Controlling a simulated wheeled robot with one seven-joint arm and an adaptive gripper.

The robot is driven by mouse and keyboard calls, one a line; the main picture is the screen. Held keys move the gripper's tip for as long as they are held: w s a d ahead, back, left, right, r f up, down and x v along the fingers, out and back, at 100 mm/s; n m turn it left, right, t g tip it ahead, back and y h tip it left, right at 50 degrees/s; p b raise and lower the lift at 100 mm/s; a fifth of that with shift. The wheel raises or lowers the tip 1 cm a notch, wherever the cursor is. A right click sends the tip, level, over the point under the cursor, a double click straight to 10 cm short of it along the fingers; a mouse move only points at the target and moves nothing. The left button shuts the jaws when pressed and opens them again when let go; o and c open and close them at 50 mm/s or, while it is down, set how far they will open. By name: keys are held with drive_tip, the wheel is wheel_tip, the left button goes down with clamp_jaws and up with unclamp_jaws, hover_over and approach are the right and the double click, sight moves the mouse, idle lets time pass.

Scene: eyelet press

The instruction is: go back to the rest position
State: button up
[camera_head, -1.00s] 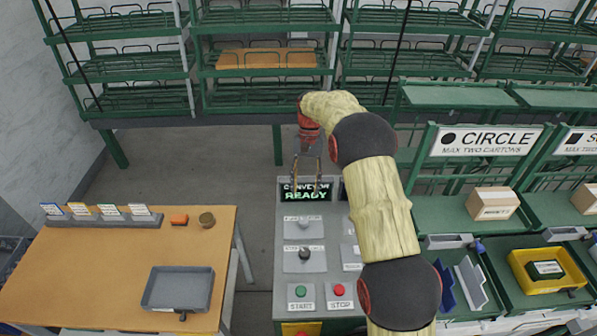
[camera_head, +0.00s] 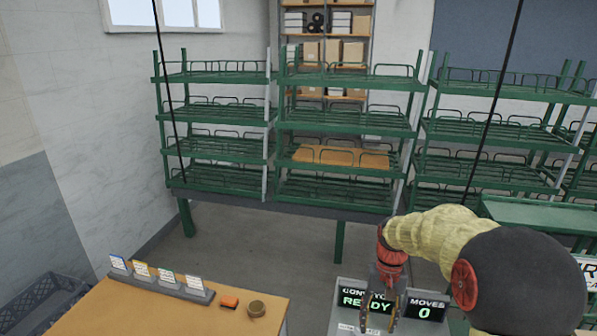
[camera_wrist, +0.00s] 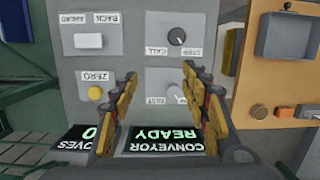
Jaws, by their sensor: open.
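My gripper (camera_head: 380,303) is open and empty. In the head view it hangs with its fingers down in front of the conveyor control panel (camera_head: 345,327), whose displays read READY and MOVES 0. In the wrist view my gripper (camera_wrist: 165,98) shows two separated fingers with nothing between them. The panel (camera_wrist: 130,55) appears upside down beyond them, with a yellow ZERO button (camera_wrist: 95,93), a white AHEAD/BACK switch (camera_wrist: 88,41) and a dark STEP/CALL knob (camera_wrist: 176,37). I cannot tell whether the fingers touch the panel.
A wooden table (camera_head: 190,318) at lower left holds a card rack (camera_head: 160,281), an orange block (camera_head: 229,302) and a round brown piece (camera_head: 256,309). Green shelving (camera_head: 345,205) spans the back, with an orange-brown board (camera_head: 340,156) on one shelf. Open floor (camera_head: 240,250) lies between.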

drive_tip(key=s+a+r+n+t+b, duration=0.1)
drive_tip(key=s+r+t+b, duration=0.2)
drive_tip(key=s, duration=0.9)
drive_tip(key=s+a+r+n+t+b, duration=0.1)
drive_tip(key=s+r+t+b, duration=0.3)
drive_tip(key=s, duration=0.9)
drive_tip(key=shift+s+a+r+h+b, duration=0.25)
drive_tip(key=shift+r+b, duration=0.3)
drive_tip(key=shift+b, duration=0.35)
